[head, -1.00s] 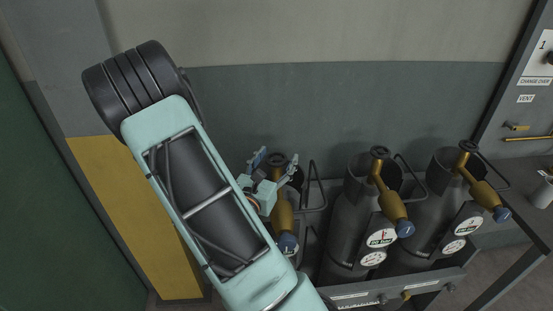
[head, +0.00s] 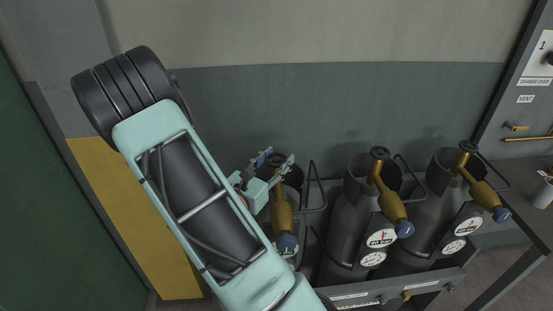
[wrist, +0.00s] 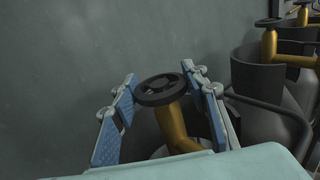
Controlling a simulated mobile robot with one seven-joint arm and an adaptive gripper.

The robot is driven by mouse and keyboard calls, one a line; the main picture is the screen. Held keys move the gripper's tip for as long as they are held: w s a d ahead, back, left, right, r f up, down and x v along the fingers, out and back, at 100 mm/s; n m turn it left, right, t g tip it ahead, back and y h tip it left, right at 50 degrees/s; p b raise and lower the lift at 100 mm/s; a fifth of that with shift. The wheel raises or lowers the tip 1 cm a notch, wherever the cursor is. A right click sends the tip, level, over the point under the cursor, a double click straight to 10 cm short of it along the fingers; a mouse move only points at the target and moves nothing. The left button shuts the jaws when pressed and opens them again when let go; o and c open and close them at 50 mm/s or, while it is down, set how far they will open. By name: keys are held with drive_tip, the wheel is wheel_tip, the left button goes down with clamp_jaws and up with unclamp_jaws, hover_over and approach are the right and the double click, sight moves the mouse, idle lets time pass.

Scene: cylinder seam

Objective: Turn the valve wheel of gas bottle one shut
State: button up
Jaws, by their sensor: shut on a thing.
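The leftmost gas bottle has a brass valve (head: 282,215) with a dark valve wheel (wrist: 160,89) on top. I take this as bottle one; its number cannot be read. My gripper (head: 276,159) is at this wheel. In the wrist view my gripper (wrist: 160,78) has one blue-padded finger on each side of the wheel, with the tips at its left and right rim, shut on it. The wheel shows a round rim with spokes. My arm hides much of this bottle in the head view.
Two more grey bottles (head: 348,222) (head: 421,235) with brass valves and gauges stand to the right. A dark bent bar (head: 313,185) rises just right of the gripper. The wall (head: 300,100) is close behind. A panel with a vent label (head: 526,99) is far right.

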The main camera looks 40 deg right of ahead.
drive_tip(key=m+g, duration=0.2)
drive_tip(key=g, duration=0.2)
drive_tip(key=m+g+h, duration=0.1)
drive_tip(key=m+g, duration=0.2)
drive_tip(key=g, duration=0.1)
drive_tip(key=shift+w, duration=0.15)
drive_tip(key=m+g, duration=0.2)
drive_tip(key=g, duration=0.1)
drive_tip(key=m+g+y+b, duration=0.1)
drive_tip(key=m+g, duration=0.1)
drive_tip(key=g, duration=0.1)
drive_tip(key=shift+f+m+g, duration=0.1)
drive_tip(key=shift+m+g, duration=0.2)
drive_tip(key=shift+m+g+y+b, duration=0.4)
drive_tip(key=shift+m+g+y, duration=0.1)
drive_tip(key=shift+g+y, duration=0.15)
drive_tip(key=shift+g, duration=0.35)
drive_tip(key=o, duration=1.2)
drive_tip(key=v, duration=1.2)
drive_tip(key=shift+r, duration=0.25)
